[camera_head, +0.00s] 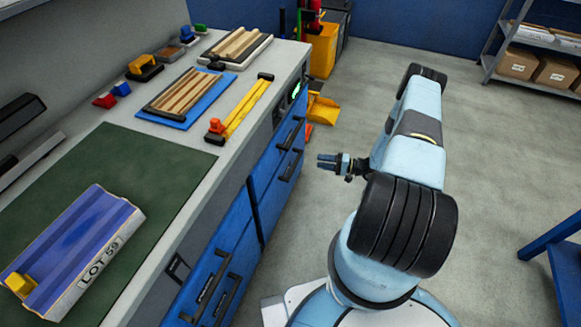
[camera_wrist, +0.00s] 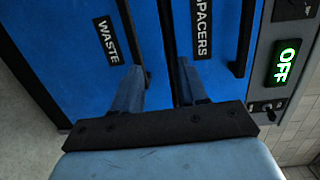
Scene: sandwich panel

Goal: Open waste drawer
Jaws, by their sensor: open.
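The waste drawer is a blue front labelled WASTE (camera_wrist: 84,45) in the wrist view, with a black bar handle (camera_wrist: 133,42). It looks shut. In the head view its front (camera_head: 279,186) appears to be the lower one at the cabinet's far end, with a dark handle (camera_head: 291,166). My gripper (camera_head: 327,161) is open and empty, pointing left toward the drawers with a gap of floor showing between. In the wrist view both fingers (camera_wrist: 159,78) show, and the handle's lower end appears between them, close to the left finger. Depth there is hard to judge.
The SPACERS drawer (camera_wrist: 220,62) with its own handle (camera_wrist: 244,38) lies beside the waste drawer. A panel with a green OFF display (camera_wrist: 287,62) is beyond it. A yellow bin (camera_head: 322,50) and yellow dustpan (camera_head: 323,109) stand past the bench end.

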